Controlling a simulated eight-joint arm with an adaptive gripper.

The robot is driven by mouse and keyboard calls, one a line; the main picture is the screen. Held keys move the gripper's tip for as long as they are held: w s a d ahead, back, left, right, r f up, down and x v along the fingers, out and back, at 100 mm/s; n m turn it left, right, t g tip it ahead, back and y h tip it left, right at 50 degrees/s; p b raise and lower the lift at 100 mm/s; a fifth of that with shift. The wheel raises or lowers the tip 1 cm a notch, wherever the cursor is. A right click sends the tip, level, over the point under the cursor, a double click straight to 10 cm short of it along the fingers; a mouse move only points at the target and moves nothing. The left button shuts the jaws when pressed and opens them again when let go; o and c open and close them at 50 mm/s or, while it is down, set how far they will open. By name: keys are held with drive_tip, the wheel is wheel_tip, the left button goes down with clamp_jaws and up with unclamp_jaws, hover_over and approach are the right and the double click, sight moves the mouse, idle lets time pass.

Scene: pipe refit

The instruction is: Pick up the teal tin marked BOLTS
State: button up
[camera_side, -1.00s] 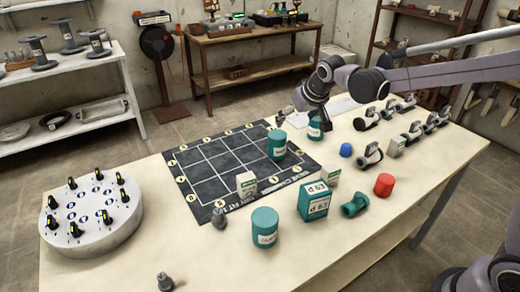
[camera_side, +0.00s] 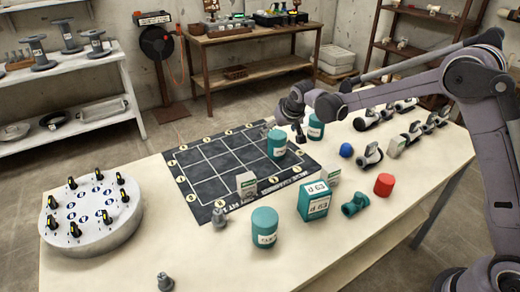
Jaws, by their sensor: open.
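Three teal tins with white labels are in view. One tin (camera_side: 277,145) stands upright on the dark gridded mat (camera_side: 205,165). A second tin (camera_side: 316,128) stands just right of it and farther back. A third tin (camera_side: 264,228) stands at the front of the table. The lettering is too small to tell which is marked BOLTS. My gripper (camera_side: 285,129) is open and tilted down, its fingers close to the top of the tin on the mat. I cannot tell whether they touch or straddle it.
A teal box (camera_side: 314,201), a teal pipe fitting (camera_side: 355,204), a red cylinder (camera_side: 384,184) and a blue knob (camera_side: 346,150) stand right of the mat. A small pale box (camera_side: 246,184) stands at the mat's front edge. A round grey plate (camera_side: 92,217) sits at left.

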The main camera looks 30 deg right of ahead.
sight(278, 135)
drive_tip(key=x, duration=0.4)
drive_tip(key=shift+d+f, duration=0.2)
drive_tip(key=shift+f, duration=0.2)
drive_tip(key=c, duration=1.5)
drive_tip(key=shift+c, duration=0.2)
